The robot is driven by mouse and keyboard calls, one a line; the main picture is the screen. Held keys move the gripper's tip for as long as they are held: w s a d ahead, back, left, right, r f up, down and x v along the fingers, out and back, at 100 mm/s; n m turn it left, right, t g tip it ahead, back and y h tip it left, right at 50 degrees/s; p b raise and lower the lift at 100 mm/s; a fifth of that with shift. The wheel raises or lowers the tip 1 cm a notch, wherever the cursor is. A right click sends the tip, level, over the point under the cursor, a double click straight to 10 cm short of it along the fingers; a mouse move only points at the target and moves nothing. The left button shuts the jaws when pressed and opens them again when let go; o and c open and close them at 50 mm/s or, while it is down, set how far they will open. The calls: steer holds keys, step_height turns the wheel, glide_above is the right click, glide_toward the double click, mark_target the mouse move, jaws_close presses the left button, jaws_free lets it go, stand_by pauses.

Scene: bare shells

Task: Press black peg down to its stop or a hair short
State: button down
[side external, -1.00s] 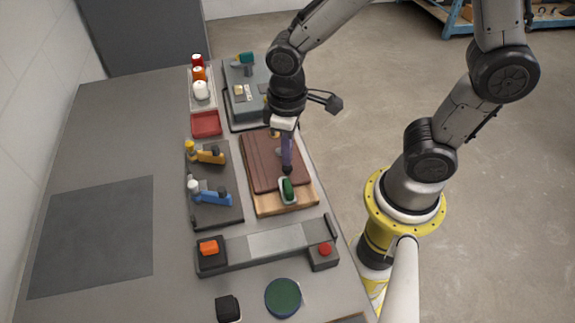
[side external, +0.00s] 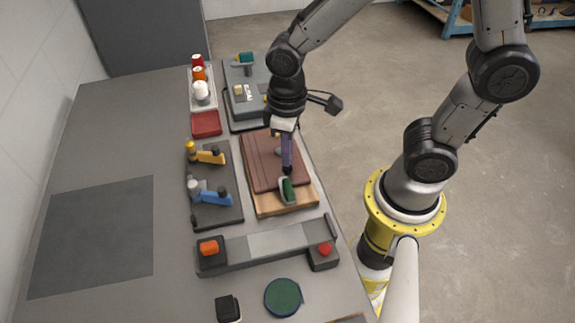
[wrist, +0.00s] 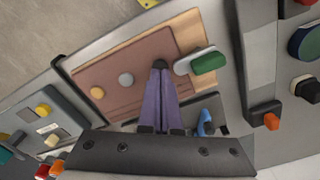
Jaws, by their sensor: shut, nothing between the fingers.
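The brown board (side external: 262,165) lies on a light wood base on the bench, and it also shows in the wrist view (wrist: 130,60). My gripper (side external: 287,172) points down at the near part of this board, with its purple fingers together and nothing between them. In the wrist view my gripper (wrist: 160,66) has dark tips, in line with a grey round peg (wrist: 126,80) and an orange one (wrist: 97,92). I cannot make out the black peg apart from the dark fingertips; it seems hidden under or merged with them. Contact and peg height cannot be told.
A green-topped piece in a pale holder (side external: 287,190) stands close beside the fingertips. A rail with an orange block (side external: 208,248) and a red button (side external: 325,249) lies nearer the camera. Yellow and blue clamps (side external: 212,197) stand left.

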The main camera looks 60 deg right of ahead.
steer(key=shift+f, duration=1.2)
steer(key=shift+r, duration=0.15)
steer(key=shift+r, duration=3.4)
steer(key=s+d+r+m+t, duration=0.3)
steer(key=s+d+r+t, duration=0.2)
steer(key=r, duration=0.5)
steer(key=s+d, duration=0.2)
steer(key=s, duration=0.1)
steer(key=shift+s+r+t, duration=0.15)
steer(key=shift+t, duration=0.25)
